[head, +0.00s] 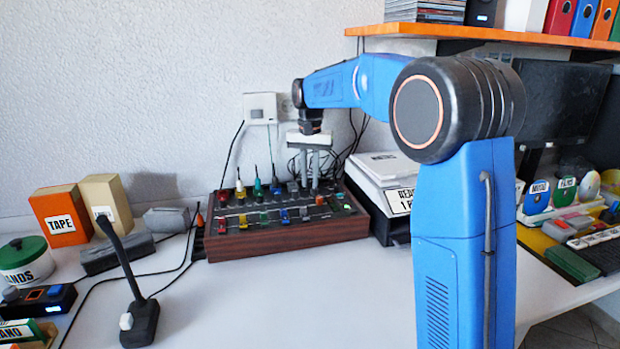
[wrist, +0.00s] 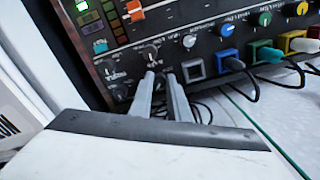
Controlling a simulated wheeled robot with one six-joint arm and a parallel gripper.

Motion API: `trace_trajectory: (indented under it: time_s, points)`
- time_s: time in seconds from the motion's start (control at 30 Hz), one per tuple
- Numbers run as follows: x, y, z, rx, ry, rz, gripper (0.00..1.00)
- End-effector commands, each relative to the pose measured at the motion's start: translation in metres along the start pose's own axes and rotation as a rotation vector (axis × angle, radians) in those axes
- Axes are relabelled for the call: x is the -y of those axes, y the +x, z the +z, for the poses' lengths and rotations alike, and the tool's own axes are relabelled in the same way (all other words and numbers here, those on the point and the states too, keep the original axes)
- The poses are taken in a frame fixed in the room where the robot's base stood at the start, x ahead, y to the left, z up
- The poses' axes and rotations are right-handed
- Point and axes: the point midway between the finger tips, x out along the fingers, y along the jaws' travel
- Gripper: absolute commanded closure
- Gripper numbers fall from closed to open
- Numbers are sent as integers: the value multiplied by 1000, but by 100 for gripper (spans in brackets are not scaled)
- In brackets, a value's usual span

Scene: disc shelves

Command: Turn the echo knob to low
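The mixer (head: 285,244) is a dark panel in a wooden case on the white desk, with several knobs, coloured faders and plugged cables. My gripper (head: 309,186) points down at its back right part. In the wrist view my gripper (wrist: 161,76) has its two grey fingers a small gap apart, their tips at the panel's knob row. A dark knob (wrist: 151,53) shows just past the tips, and another dark knob (wrist: 119,93) is left of them. Labels are too small to read, so I cannot tell which is the echo knob. The fingertips hide whatever is between them.
A microphone (head: 135,290) is at the front left. The desk in front of the mixer is clear.

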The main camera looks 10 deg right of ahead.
Motion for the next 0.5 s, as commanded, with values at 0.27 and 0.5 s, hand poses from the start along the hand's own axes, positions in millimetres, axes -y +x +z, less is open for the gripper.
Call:
trace_trajectory:
  time_s: [0.27, 0.5]
  points:
    - [0, 0, 0, 0, -57, 0, 100]
    - [0, 0, 0, 0, -215, 0, 100]
